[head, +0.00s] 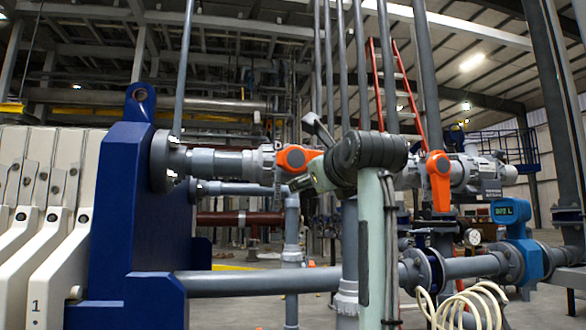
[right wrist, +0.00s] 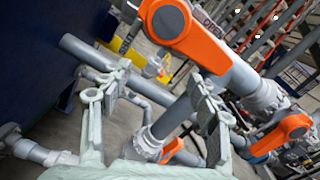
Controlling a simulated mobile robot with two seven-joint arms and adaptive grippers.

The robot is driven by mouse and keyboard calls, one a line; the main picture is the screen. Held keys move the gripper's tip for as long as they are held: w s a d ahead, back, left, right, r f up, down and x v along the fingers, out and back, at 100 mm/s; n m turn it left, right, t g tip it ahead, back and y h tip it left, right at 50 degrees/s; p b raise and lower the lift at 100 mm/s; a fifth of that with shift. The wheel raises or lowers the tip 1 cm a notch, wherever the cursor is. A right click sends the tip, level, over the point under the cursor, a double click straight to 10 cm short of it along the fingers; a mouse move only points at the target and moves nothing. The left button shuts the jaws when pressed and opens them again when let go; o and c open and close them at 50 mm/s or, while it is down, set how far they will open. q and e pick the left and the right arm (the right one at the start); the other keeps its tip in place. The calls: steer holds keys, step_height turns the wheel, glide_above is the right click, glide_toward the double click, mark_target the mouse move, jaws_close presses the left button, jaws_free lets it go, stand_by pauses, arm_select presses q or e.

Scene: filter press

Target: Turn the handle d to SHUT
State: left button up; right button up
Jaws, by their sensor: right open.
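A valve with an orange handle (head: 296,158) sits on the grey pipe right of the blue press frame; a small mark beside it looks like a D. My right gripper (head: 308,155) is at this handle's right side, its fingers spread, hiding part of the valve. In the right wrist view the right gripper (right wrist: 160,88) is open with nothing between its fingers. A large orange handle (right wrist: 182,24) shows beyond the fingertips, apart from them. My left gripper is not in view.
A second orange handle (head: 438,180) hangs down on a valve farther right. The blue press frame (head: 125,200) stands left. A lower grey pipe (head: 250,282) runs across to a blue valve actuator (head: 515,220). Coiled cream hoses (head: 465,305) lie at bottom right.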

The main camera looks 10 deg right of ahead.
steer(key=d+r+n+p, duration=0.4)
steer(key=r+n+p, duration=0.15)
steer(key=n, duration=0.75)
steer(key=w+p, duration=0.1)
steer(key=w, duration=0.1)
steer(key=w+p, duration=0.1)
steer(key=w, duration=0.1)
steer(key=w+p, duration=0.1)
steer(key=w, duration=0.2)
steer(key=shift+a+f, duration=0.15)
steer(key=shift+a, duration=0.15)
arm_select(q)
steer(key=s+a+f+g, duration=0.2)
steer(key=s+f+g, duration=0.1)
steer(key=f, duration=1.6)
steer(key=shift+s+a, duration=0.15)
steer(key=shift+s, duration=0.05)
arm_select(e)
steer(key=shift+w+f, duration=0.1)
steer(key=shift+w, duration=0.3)
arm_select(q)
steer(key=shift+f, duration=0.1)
